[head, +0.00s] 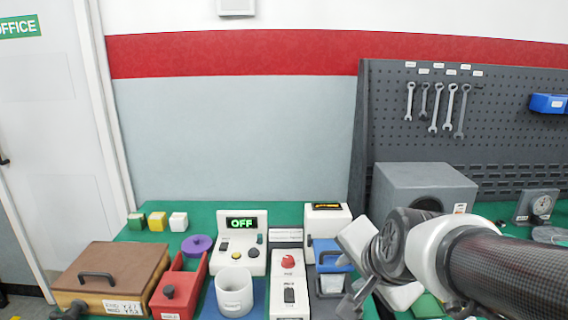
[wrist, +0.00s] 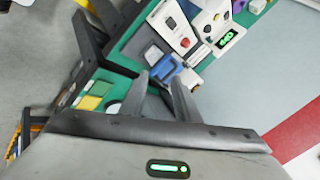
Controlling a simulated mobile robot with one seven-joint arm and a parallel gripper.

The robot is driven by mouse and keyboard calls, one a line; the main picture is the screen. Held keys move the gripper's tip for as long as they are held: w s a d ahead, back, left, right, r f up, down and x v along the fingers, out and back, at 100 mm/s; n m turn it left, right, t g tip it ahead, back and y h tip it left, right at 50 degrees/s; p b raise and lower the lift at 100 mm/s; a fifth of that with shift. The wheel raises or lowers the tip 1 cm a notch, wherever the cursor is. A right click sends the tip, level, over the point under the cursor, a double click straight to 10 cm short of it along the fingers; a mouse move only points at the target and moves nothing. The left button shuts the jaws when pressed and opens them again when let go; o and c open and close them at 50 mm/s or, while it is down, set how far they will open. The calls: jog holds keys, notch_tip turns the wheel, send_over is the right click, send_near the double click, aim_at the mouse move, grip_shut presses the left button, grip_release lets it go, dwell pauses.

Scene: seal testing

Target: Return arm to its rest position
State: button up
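My gripper (wrist: 118,62) shows in the wrist view with its dark fingers spread apart. Nothing is visible between them. In the head view my arm (head: 500,262) reaches in from the right edge over the front right of the bench. The container also shows beyond the fingers in the wrist view (wrist: 165,68). I cannot tell from these views whether the gripper touches anything.
A white device with a red button (head: 289,280), a white mug (head: 234,290) and an OFF display unit (head: 240,240) stand left of my gripper. A red box (head: 180,290) and wooden case (head: 112,270) are further left. A grey box (head: 424,188) stands behind my arm.

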jog(key=s+d+r+n+g, duration=0.1)
jog(key=s+r+n+g, duration=0.15)
jog(key=s+n, duration=0.8)
notch_tip(320, 180, up, 12)
jog(key=p, duration=1.2)
jog(key=shift+s+h, duration=0.3)
jog(key=shift+s, duration=0.1)
